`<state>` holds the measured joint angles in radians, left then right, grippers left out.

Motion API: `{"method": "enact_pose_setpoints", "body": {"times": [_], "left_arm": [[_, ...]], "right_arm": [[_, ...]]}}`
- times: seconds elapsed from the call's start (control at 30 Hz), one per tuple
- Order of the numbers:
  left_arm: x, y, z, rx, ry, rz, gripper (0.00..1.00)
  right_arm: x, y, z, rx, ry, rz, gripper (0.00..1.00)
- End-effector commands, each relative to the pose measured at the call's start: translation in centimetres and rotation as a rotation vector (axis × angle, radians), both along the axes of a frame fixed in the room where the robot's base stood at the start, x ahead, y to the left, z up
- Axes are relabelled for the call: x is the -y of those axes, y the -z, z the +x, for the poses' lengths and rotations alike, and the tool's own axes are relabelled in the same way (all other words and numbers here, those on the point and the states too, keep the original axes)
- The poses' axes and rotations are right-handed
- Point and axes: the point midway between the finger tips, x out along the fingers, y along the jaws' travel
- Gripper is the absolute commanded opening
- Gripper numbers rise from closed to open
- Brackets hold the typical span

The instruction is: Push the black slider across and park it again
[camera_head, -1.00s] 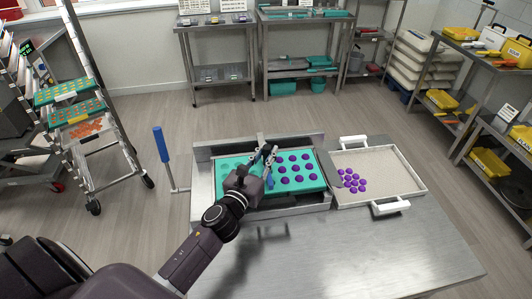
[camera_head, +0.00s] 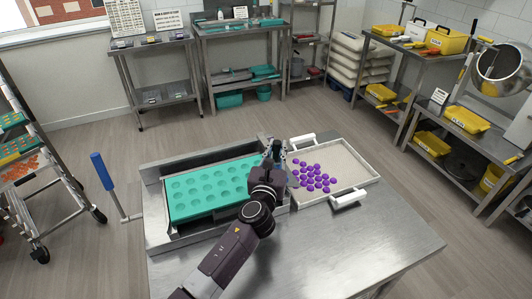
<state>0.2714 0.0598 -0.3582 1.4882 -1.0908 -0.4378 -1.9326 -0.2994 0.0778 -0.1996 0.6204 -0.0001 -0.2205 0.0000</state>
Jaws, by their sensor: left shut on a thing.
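A teal mould (camera_head: 212,188) with rows of round cavities lies in the metal depositor frame (camera_head: 152,200). Its visible cavities are empty. My left gripper (camera_head: 275,155) is at the mould's right end, beside the white tray, and is shut on the black slider (camera_head: 264,145). Little of the slider shows; my gripper and wrist hide most of it. Several purple gummies (camera_head: 316,177) lie loose in the left part of the shallow white tray (camera_head: 352,168). My right gripper is not in view.
The tray has white handles (camera_head: 348,199) front and back. A blue-handled lever (camera_head: 102,171) stands left of the frame. The steel table (camera_head: 385,240) is bare in front of the tray. Shelves (camera_head: 240,45) and a rack (camera_head: 30,150) stand beyond.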

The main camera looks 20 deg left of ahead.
Motion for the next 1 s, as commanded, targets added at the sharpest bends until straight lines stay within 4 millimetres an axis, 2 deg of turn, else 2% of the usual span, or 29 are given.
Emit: {"method": "enact_pose_setpoints", "body": {"times": [0.33, 0.37, 0.5, 0.53, 0.83, 1.0], "left_arm": [[0.2, 0.0, 0.1, 0.000, 0.002, 0.000, 0.00], [0.2, 0.0, 0.1, 0.000, 0.001, 0.000, 0.19], [0.2, 0.0, 0.1, 0.000, 0.001, 0.000, 0.34], [0.2, 0.0, 0.1, 0.000, 0.001, 0.000, 0.35], [0.1, 0.1, -0.1, -0.001, 0.000, 0.000, 0.35], [0.2, 0.1, -1.9, -0.001, 0.001, 0.000, 0.35]], "right_arm": [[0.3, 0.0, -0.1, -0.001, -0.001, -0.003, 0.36], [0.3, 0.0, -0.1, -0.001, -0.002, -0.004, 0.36], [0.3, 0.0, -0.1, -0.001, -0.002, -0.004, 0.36], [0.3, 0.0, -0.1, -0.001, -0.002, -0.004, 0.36], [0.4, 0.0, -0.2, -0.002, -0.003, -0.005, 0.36], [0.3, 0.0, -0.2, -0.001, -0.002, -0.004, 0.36]]}}
